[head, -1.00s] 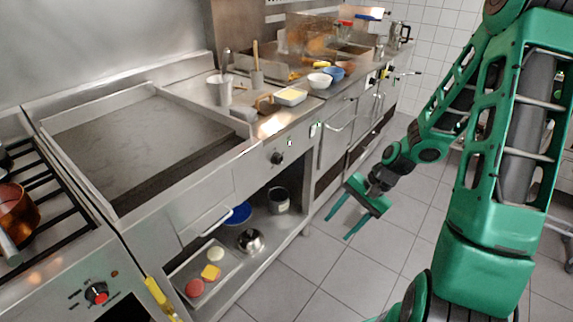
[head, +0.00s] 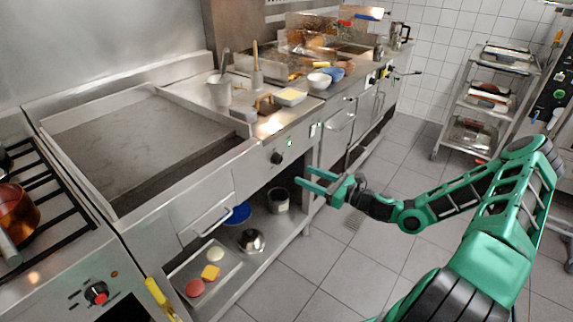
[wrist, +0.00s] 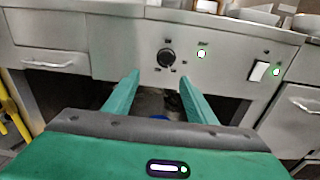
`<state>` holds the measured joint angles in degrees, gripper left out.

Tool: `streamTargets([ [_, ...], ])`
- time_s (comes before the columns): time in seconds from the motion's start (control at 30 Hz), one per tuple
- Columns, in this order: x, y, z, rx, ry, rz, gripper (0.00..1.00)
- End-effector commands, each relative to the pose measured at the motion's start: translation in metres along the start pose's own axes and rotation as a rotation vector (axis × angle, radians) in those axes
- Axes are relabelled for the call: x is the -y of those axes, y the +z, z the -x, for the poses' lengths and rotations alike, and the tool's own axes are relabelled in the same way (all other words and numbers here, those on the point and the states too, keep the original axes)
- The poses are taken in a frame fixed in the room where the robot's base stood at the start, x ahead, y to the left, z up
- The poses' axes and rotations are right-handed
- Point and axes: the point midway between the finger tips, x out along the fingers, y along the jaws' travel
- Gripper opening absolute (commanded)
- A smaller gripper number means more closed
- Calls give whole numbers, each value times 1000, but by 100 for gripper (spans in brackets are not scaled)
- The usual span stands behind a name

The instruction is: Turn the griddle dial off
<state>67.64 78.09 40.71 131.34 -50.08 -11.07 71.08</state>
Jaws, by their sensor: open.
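The griddle dial (head: 277,158) is a black round knob on the steel front panel, right of the griddle plate (head: 140,140). In the wrist view my gripper (wrist: 158,80) shows both fingers spread and apart from the dial. The dial's exact setting is too small to read.
A white rocker switch (wrist: 258,71) with a green lamp is right of the dial. The stove at left has another knob (head: 97,293). A drawer handle (head: 207,224) juts out below the griddle. The lower shelf holds a tray (head: 173,281) with food. The floor is clear.

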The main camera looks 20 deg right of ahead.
Motion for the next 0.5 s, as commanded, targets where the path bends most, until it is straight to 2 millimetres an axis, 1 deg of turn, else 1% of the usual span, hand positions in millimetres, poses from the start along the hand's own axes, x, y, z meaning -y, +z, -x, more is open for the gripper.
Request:
streamTargets([
  [0.03, 5, 2, 0, 17, -18, -21, 51],
  [0.17, 10, 5, -3, 34, -38, -47, 51],
  [0.27, 11, 5, -12, 35, -38, -46, 51],
  [0.37, 10, 6, -27, 35, -36, -46, 51],
  [0.5, 11, 7, -53, 35, -36, -44, 51],
])
